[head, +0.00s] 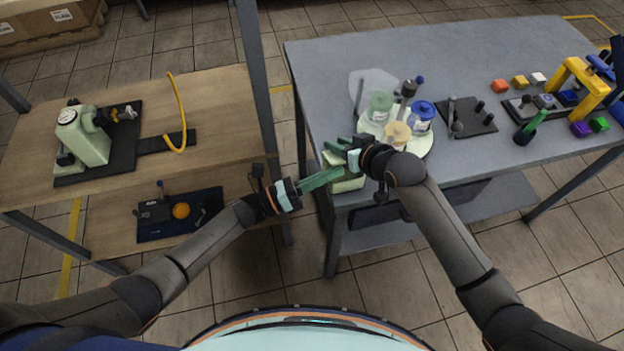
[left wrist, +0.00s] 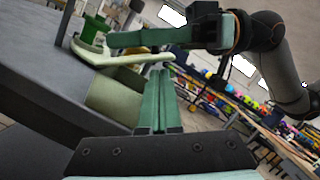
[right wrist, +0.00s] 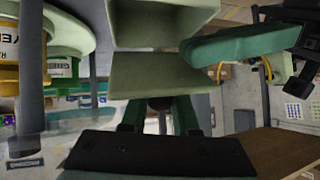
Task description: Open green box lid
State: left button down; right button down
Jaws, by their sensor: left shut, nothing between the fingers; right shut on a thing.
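The pale green box (head: 346,183) is at the near left corner of the grey table, partly hidden under my right gripper (head: 345,152). That gripper is shut on the green box, which shows as pale green panels in the right wrist view (right wrist: 165,72). My left gripper (head: 322,179) is shut and empty, its fingertips close beside the box. In the left wrist view the box (left wrist: 114,96) lies just left of the left fingers (left wrist: 160,85), with the right fingers (left wrist: 150,37) above it. How far the lid is open I cannot tell.
A round tray (head: 428,146) with several jars stands behind the box on the grey table (head: 470,60). A dark plate with pegs (head: 470,118) lies right of it. A wooden table (head: 215,100) with a gauge device (head: 85,138) stands left, across a gap.

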pick_arm(q)
jog(key=shift+x, duration=0.8)
jog(key=shift+w+a+r, duration=0.1)
jog(key=shift+w+r, duration=0.3)
jog(key=shift+r, duration=0.3)
pick_arm(e)
jog(key=c, duration=0.7)
grip_release()
jog(key=shift+o, duration=0.2)
pick_arm(q)
jog(key=shift+f, duration=0.1)
pick_arm(e)
jog(key=shift+s, duration=0.1)
